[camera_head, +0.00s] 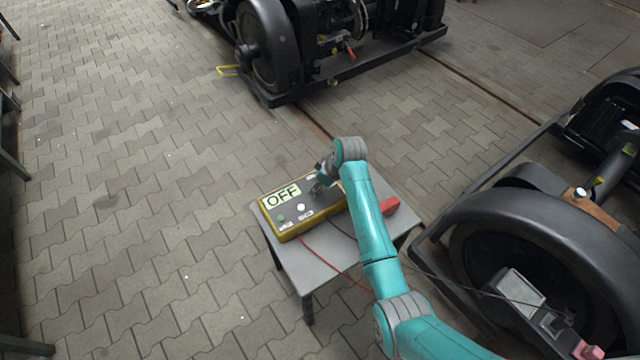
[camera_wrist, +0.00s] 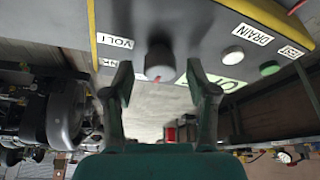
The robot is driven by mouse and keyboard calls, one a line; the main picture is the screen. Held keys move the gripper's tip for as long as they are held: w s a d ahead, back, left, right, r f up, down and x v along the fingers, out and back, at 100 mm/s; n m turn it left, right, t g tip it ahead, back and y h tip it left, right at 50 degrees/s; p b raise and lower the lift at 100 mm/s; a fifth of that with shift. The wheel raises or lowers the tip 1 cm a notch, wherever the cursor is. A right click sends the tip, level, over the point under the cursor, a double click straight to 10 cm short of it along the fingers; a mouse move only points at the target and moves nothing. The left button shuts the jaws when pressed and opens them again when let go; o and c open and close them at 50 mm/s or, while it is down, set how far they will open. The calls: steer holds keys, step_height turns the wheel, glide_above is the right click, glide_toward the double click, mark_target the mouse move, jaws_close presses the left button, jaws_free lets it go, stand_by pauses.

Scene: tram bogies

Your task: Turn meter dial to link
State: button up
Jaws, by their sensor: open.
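The meter (camera_head: 286,221) is a yellow-edged box with a dark top, lying on a small grey table; its display reads OFF. In the wrist view the meter's panel (camera_wrist: 200,30) shows labels VOLT and DRAIN. The round dark dial (camera_wrist: 159,62) sticks out of the panel, with a small red mark at its lower end. My gripper (camera_wrist: 158,75) is open, with one finger on each side of the dial and a gap visible at both sides. In the head view my gripper (camera_head: 321,186) is over the dial's end of the meter and partly hides it. No LINK label is readable.
The grey table (camera_head: 310,268) also holds a red object (camera_head: 389,206) at right. Red and dark cables run from the meter across the table. Large black bogies with wheels (camera_head: 545,250) stand at right and at the back. Paving at left is clear.

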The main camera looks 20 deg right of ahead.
jaws_close()
steer(key=shift+m, duration=0.3)
steer(key=m+h, duration=0.1)
steer(key=m, duration=0.2)
steer(key=shift+s+a+t, duration=0.1)
steer(key=shift+t, duration=0.2)
steer(key=shift+m+h, duration=1.1)
steer(key=shift+m, duration=1.4)
